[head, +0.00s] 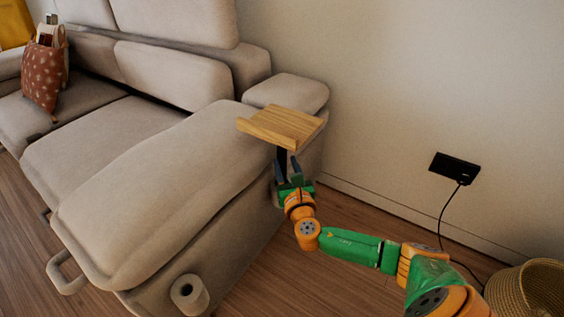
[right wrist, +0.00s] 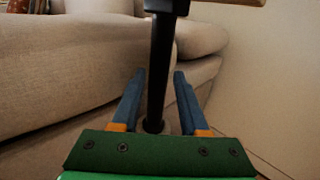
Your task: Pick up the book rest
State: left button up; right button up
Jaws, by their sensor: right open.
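My right gripper (head: 288,163) is open just below the wooden top, with a blue finger on each side of the post in the picture. Gaps show on both sides, so it is not clamped. My left gripper is out of view.
The beige sofa (head: 150,165) lies close on the left, its armrest (head: 288,92) behind the wooden top. A black wall socket (head: 454,168) with a hanging cable and a woven basket (head: 530,290) are at right.

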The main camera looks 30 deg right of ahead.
aim_at(283, 156)
jog(key=b+x, duration=0.1)
jog(key=x, duration=0.2)
jog(key=shift+w+d+r, duration=0.1)
jog(key=shift+w, duration=0.1)
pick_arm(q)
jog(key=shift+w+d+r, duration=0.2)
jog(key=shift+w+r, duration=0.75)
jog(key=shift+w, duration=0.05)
pick_arm(e)
grip_shut()
